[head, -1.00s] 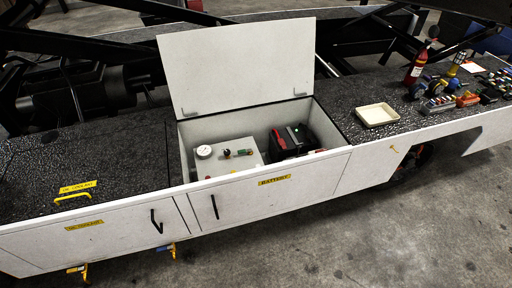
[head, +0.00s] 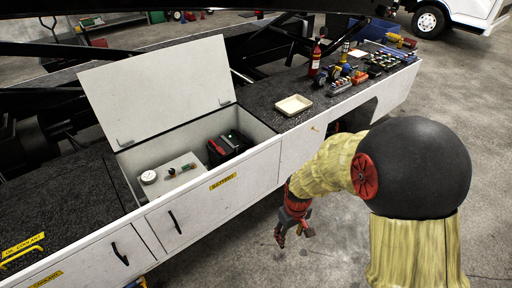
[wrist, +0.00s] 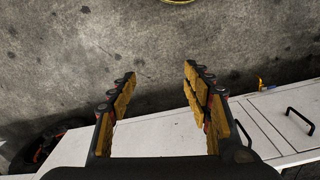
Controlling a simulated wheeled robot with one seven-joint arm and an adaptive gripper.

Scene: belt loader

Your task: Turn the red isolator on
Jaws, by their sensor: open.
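The open battery box (head: 262,134) holds a light panel (head: 160,185) with a round white gauge (head: 148,177) and small fittings (head: 179,169). A black and red battery (head: 228,146) sits to the right of the panel. I cannot tell for sure which small part is the red isolator; it is too small to make out. My gripper (head: 294,234) is open and empty, outside the loader's side and to the right of the box. In the wrist view my gripper (wrist: 158,78) has its fingers spread above the concrete floor, with nothing between them.
The box's white lid (head: 160,90) stands raised at the back. The loader's front face has black handles (head: 175,222). The floor in front is clear.

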